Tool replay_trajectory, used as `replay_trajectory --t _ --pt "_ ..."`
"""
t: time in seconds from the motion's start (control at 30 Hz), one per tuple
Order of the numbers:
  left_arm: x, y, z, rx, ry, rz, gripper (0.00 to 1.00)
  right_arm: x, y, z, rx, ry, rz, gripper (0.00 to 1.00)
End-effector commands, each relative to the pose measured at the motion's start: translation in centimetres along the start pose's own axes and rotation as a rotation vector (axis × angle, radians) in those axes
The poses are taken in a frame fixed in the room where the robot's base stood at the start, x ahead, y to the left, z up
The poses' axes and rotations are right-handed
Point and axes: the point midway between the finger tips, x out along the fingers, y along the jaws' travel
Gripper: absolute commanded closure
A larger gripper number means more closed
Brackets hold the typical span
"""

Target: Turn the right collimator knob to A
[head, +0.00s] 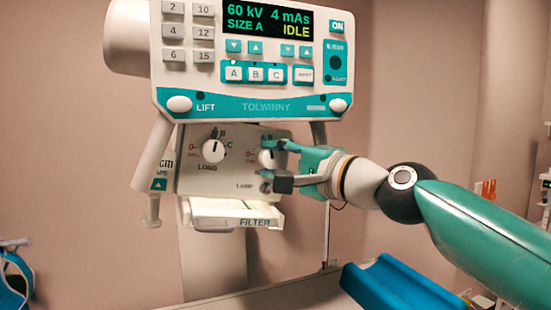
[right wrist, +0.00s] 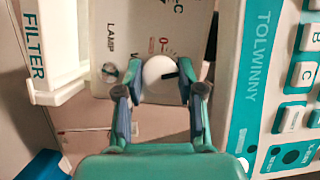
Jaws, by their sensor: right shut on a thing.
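The right collimator knob (head: 266,158) is a round white knob on the grey collimator face (head: 228,180), under the console. My right gripper (head: 271,164) comes in from the right with its fingers around the knob. In the right wrist view my gripper (right wrist: 160,70) is shut on the knob (right wrist: 157,74), one finger on each side. A black pointer mark shows on the knob and points right in that view, towards the console. The red 0 mark (right wrist: 163,43) beside the knob is visible. The letter at the pointer is hidden by a finger. My left gripper is not in view.
The left knob (head: 213,150), marked LONG, sits left on the same face, with the LAMP button (head: 265,188) below the held knob. The FILTER tray (head: 236,213) juts out below. The console (head: 255,75) overhangs; its display reads SIZE A and IDLE.

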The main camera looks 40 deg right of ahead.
Motion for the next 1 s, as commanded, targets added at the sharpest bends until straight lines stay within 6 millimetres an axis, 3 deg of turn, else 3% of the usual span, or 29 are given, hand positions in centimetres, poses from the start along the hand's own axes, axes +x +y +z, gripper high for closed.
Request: replay_trajectory --t 0.27,0.3,0.43,0.77,1.0 --pt "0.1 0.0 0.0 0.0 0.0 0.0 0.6 0.2 0.5 0.3 0.0 -0.009 0.013 0.97" --pt "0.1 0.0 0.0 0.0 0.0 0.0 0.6 0.2 0.5 0.3 0.001 -0.009 0.013 0.59" --pt "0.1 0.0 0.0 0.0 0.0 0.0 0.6 0.1 0.5 0.2 0.001 -0.007 0.01 0.38" --pt "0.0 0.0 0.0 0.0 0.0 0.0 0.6 -0.1 0.2 0.1 0.001 -0.003 0.004 0.38" --pt "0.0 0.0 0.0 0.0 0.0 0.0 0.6 -2.6 0.1 0.0 0.0 -0.001 0.002 0.38"
